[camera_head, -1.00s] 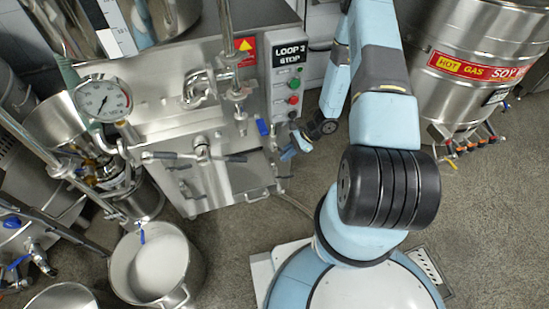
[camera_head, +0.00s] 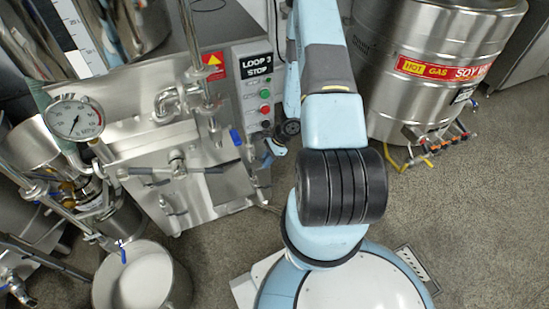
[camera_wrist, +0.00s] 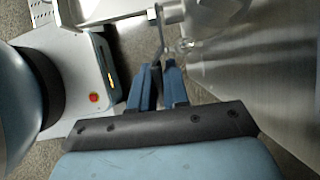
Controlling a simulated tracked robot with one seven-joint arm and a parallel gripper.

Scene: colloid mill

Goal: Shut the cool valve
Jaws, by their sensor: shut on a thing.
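My gripper (camera_wrist: 160,70) shows in the wrist view with its two blue fingers close together around a thin grey lever (camera_wrist: 158,77) by a metal pipe. In the head view my gripper (camera_head: 274,147) is low at the right side of the steel machine, below the LOOP 3 panel, partly hidden by my arm. A small blue-handled valve (camera_head: 236,137) stands just left of it on the machine's front. No label naming the cool valve is readable, and I cannot tell which way the held lever is turned.
The control panel (camera_head: 258,100) with coloured buttons is above my gripper. A pressure gauge (camera_head: 75,118) and a pot of white liquid (camera_head: 97,289) are at left. A steel tank (camera_head: 432,95) marked HOT GAS stands at right. The grey floor between is clear.

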